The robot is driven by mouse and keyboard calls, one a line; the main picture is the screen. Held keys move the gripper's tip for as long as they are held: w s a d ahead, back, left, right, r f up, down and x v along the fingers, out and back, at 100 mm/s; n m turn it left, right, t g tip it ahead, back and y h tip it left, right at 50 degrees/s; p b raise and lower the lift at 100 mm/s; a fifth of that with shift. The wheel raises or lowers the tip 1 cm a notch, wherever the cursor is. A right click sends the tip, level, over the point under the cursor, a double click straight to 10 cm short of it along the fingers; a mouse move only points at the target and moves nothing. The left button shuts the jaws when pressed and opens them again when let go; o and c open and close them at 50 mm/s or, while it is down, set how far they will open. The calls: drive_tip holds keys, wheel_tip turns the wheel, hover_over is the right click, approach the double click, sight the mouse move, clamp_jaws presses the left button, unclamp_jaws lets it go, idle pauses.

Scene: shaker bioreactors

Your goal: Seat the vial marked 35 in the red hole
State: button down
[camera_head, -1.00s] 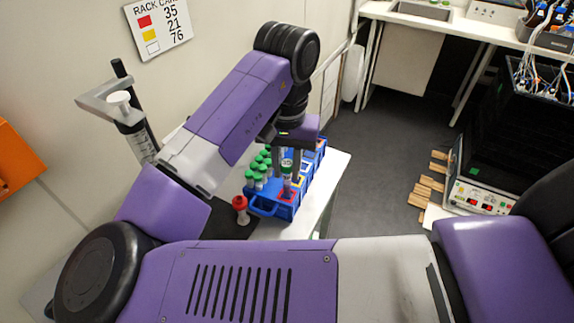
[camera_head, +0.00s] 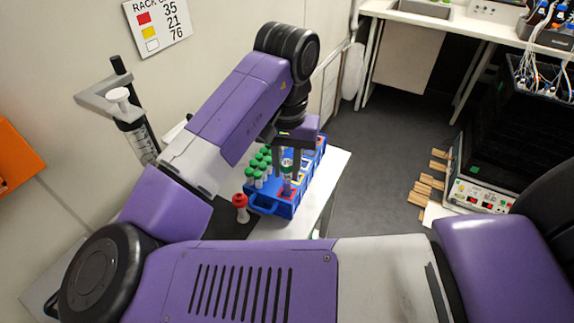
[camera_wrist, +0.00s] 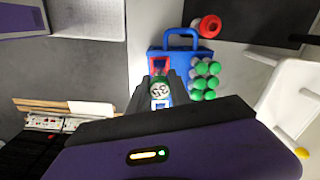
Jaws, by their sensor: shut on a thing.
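The vial marked 35 (camera_wrist: 158,89) shows its numbered cap top, with a green ring, between the fingers of my gripper (camera_wrist: 160,92) in the wrist view. In the head view my gripper (camera_head: 286,166) points down and is shut on this vial (camera_head: 287,178), which is upright. Its lower end is over or in the red-marked spot (camera_head: 288,194) at the near end of the blue rack. In the wrist view the red frame (camera_wrist: 158,60) shows just beyond the cap. I cannot tell how deep the vial sits.
The blue rack (camera_head: 263,205) stands on a white table. Several green-capped vials (camera_head: 258,172) fill its left side, close to my gripper. A red-capped item (camera_head: 240,203) stands left of the rack. A wall card (camera_head: 158,27) lists red 35, yellow 21, white 76.

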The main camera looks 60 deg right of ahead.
sight(287, 183)
drive_tip(key=shift+f+b, duration=1.3)
drive_tip(key=shift+f, duration=1.4)
idle(2.5)
drive_tip(key=c, duration=1.1)
unclamp_jaws()
drive_tip(key=shift+r, duration=0.1)
wheel_tip(287, 183, up, 7)
drive_tip(key=shift+r+p, duration=0.15)
drive_tip(key=shift+p, duration=0.15)
drive_tip(key=shift+r, duration=0.2)
drive_tip(key=shift+s, duration=0.1)
